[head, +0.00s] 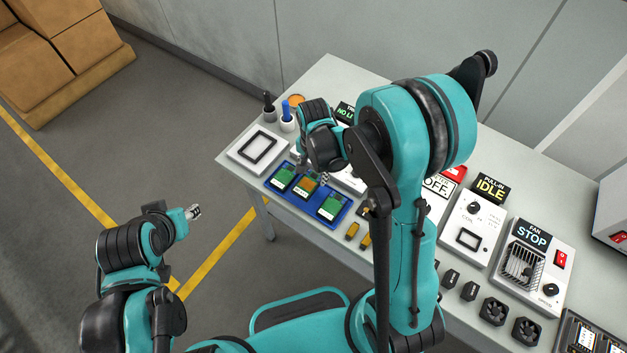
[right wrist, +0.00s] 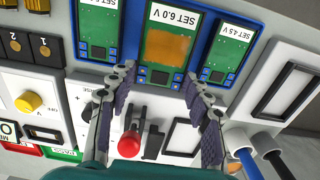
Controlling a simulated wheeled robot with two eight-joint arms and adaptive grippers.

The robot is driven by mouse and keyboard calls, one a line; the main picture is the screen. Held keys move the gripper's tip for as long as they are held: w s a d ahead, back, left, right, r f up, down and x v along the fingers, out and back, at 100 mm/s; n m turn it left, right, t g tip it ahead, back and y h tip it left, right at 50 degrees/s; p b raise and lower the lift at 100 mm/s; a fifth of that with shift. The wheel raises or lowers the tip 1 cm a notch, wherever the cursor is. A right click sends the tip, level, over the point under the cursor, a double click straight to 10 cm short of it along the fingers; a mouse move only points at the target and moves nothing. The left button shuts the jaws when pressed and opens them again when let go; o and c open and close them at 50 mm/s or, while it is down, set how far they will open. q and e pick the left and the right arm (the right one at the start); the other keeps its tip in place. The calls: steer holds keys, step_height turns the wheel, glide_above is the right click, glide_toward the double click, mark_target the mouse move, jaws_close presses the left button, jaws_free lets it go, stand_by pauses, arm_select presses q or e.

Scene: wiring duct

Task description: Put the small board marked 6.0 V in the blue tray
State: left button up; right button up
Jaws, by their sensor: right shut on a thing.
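The board marked 6.0 V (right wrist: 166,48), green with a tan patch, is between the fingertips of my right gripper (right wrist: 158,76), which is shut on its near edge. In the head view this board (head: 307,186) is at the middle place of the blue tray (head: 317,200). It lines up with the tray between two other boards; I cannot tell whether it rests on the tray's floor or is slightly above it. My right gripper (head: 312,175) hides part of it. My left gripper (head: 193,211) is over the floor, away from the table; its jaws are too small to read.
A green board (head: 282,178) and another (head: 332,206) flank it in the tray; one reads 4.5 V (right wrist: 231,45). A white frame fixture (head: 257,148) and blue-handled tool (head: 287,114) stand nearby.

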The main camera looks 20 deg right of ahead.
mark_target(314, 175)
steer(key=shift+w+f+b, duration=0.1)
steer(key=shift+f+b, duration=0.45)
steer(key=shift+f, duration=1.5)
steer(key=o, duration=0.6)
steer(key=shift+f, duration=0.2)
steer(key=o, duration=0.5)
steer(key=shift+c, duration=0.2)
steer(key=shift+r, duration=0.1)
